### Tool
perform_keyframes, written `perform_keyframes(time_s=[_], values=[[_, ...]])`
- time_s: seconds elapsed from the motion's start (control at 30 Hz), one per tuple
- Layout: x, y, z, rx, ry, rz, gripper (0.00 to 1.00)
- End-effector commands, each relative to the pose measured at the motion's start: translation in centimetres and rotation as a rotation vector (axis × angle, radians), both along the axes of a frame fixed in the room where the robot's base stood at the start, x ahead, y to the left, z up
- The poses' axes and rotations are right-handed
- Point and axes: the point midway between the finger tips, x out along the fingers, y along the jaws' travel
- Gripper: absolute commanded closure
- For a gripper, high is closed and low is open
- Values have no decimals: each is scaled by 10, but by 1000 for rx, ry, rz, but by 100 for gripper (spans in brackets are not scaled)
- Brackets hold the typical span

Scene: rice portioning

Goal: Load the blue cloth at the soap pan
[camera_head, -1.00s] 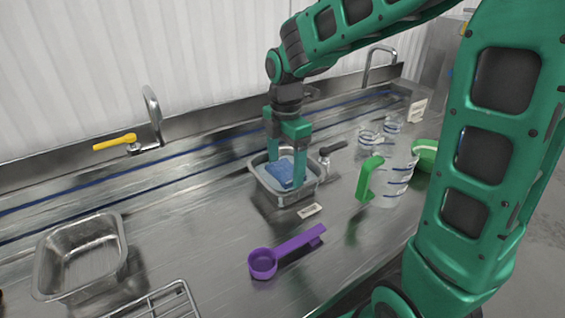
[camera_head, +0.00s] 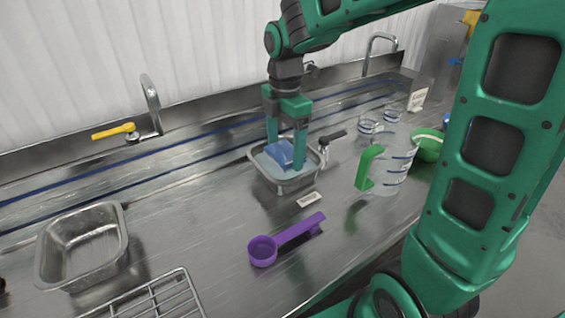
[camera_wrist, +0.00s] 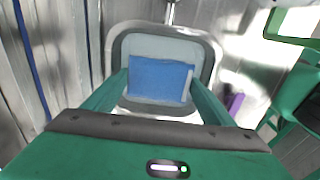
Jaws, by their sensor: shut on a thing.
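The blue cloth (camera_head: 281,152) is between the fingers of my gripper (camera_head: 286,150), at the soap pan. The soap pan (camera_head: 288,186) is a small metal pan holding pale bluish liquid. In the wrist view the blue cloth (camera_wrist: 160,79) spans between the two green fingertips, over the soap pan (camera_wrist: 212,62). My gripper (camera_wrist: 160,85) is shut on the cloth. The cloth looks slightly tilted. I cannot tell whether its lower edge touches the liquid.
A purple scoop (camera_head: 264,250) lies in front of the pan. A clear jug with a green handle (camera_head: 367,168) stands to the right. An empty metal pan (camera_head: 84,246) and a wire rack (camera_head: 150,299) are at left. Bare counter lies between.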

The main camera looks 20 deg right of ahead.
Motion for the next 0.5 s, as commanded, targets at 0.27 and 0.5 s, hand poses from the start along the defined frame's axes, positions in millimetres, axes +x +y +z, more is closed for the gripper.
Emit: perform_keyframes(time_s=[0.27, 0.5], values=[[0, 0, 20, 0, -2, 0, 40], [1, 0, 36, 0, -2, 0, 40]])
